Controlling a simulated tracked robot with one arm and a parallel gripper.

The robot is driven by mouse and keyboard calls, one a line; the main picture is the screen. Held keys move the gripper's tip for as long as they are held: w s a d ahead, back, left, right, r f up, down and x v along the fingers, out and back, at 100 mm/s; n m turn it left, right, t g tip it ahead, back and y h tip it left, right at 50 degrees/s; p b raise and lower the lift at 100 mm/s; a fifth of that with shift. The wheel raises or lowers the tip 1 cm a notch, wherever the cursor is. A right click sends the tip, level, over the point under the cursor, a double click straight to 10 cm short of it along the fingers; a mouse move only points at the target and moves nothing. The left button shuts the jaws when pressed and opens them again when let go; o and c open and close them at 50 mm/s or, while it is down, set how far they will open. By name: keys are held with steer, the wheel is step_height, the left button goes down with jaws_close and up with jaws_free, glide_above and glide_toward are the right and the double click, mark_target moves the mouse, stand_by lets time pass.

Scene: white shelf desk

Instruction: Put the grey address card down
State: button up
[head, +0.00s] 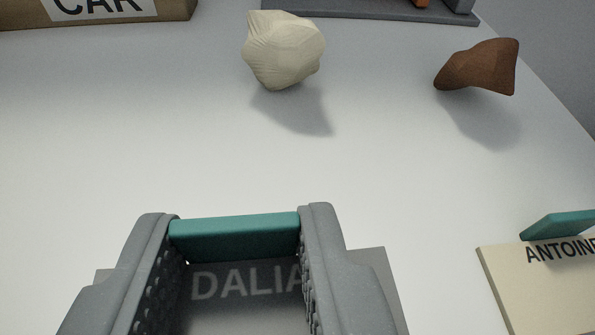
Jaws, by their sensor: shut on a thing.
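The grey address card (388,278) lies low in the front middle, with the pale letters "DALIA" showing on it and its near part cut off by the picture's edge. A teal grip bar (235,238) stands along its far side. My gripper (236,225) is shut on this teal bar, with one grey finger at each end of it. The fingers hide parts of the card. I cannot tell whether the card touches the white desk or hangs just above it.
A cream card (530,290) reading "ANTOIN…" with its own teal bar (558,225) lies close on the right. A pale ridged lump (284,50) and a brown lump (480,68) sit further back. A box labelled "CAR" (165,14) and a grey tray (400,13) stand behind.

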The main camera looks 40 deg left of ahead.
mark_target(269, 261)
steer(key=shift+w+a+f, duration=0.15)
steer(key=shift+w+a, duration=0.5)
steer(key=shift+w, duration=0.35)
steer(key=shift+f+b, duration=0.35)
steer(key=shift+f, duration=1.15)
steer(key=shift+f, duration=0.2)
steer(key=o, duration=1)
steer(key=shift+b, duration=0.5)
steer(key=p+v, duration=0.3)
steer(key=v, duration=1.1)
steer(key=shift+w+d, duration=0.25)
steer(key=shift+w, duration=0.05)
steer(key=shift+f, duration=0.15)
